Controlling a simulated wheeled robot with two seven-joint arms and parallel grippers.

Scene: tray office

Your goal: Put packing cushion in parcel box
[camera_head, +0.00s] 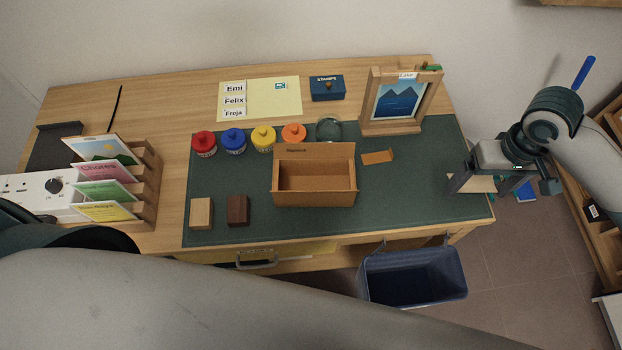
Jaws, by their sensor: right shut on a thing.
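The parcel box (315,199) is an open brown cardboard box at the middle of the dark green desk mat. Its back flap stands up and its inside looks empty. My right gripper (479,189) is at the right end of the desk, near the mat's right edge and well to the right of the box. It is shut on a pale cream thing (483,184), seemingly the packing cushion, partly hidden by the fingers. My left gripper is not in view; only my left arm crosses the lower left.
Several coloured jars (263,140) stand behind the box. A framed mountain picture (399,101) stands at the back right, between gripper and wall. A small orange-brown piece (377,157) lies right of the box. Two blocks (238,211) lie left. A blue bin (413,277) is below the front edge.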

